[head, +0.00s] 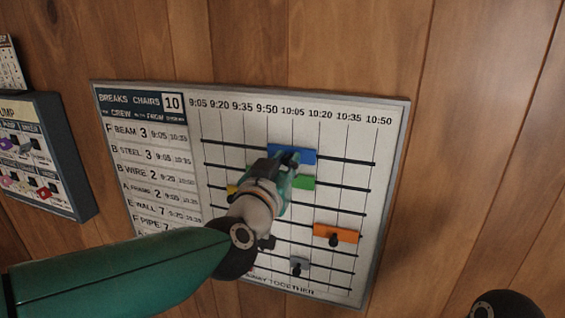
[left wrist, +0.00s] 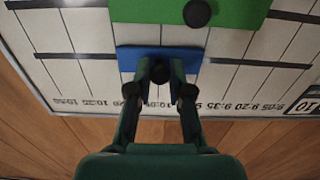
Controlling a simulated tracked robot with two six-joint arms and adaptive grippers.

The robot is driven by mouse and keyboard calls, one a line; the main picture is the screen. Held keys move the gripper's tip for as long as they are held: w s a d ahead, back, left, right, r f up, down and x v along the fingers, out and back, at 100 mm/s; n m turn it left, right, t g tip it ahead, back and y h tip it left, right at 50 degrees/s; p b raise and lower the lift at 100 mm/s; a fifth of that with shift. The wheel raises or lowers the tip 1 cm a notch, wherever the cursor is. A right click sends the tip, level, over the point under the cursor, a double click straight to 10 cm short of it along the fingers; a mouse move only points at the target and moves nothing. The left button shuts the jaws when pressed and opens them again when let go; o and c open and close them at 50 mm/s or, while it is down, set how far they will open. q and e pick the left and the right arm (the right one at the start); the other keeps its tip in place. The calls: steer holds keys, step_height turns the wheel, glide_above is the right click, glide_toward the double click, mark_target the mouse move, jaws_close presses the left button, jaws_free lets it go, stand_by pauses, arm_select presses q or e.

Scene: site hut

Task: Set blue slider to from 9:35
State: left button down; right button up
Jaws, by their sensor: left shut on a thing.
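The blue slider (head: 305,157) sits on the top rail of the wall board (head: 390,150). Its left end is near the 9:50 line and its right end near the 10:20 line. My left gripper (head: 288,162) is shut on its dark knob and partly covers it. In the left wrist view the board appears upside down. There the fingers (left wrist: 160,80) close around the knob of the blue slider (left wrist: 130,58). My right gripper is not in view.
A green slider (head: 303,183) is just below the blue one, partly behind my gripper. An orange slider (head: 336,234), a grey slider (head: 300,264) and a yellow piece (head: 232,189) are lower. The top rail left of the blue slider looks clear. Another panel (head: 68,150) hangs at left.

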arm_select(q)
steer(key=shift+a, duration=0.1)
steer(key=a, duration=0.1)
steer(key=w+a+b, duration=0.1)
steer(key=a, duration=0.1)
steer(key=a+b, duration=0.1)
steer(key=shift+w+a, duration=0.3)
steer(key=shift+a, duration=0.05)
steer(key=shift+d, duration=0.1)
steer(key=c, duration=1.1)
jaws_free()
steer(key=shift+o, duration=0.2)
glide_toward(268, 149)
steer(key=v, duration=0.5)
steer(key=shift+s+a+f, duration=0.15)
steer(key=shift+a+f, duration=0.15)
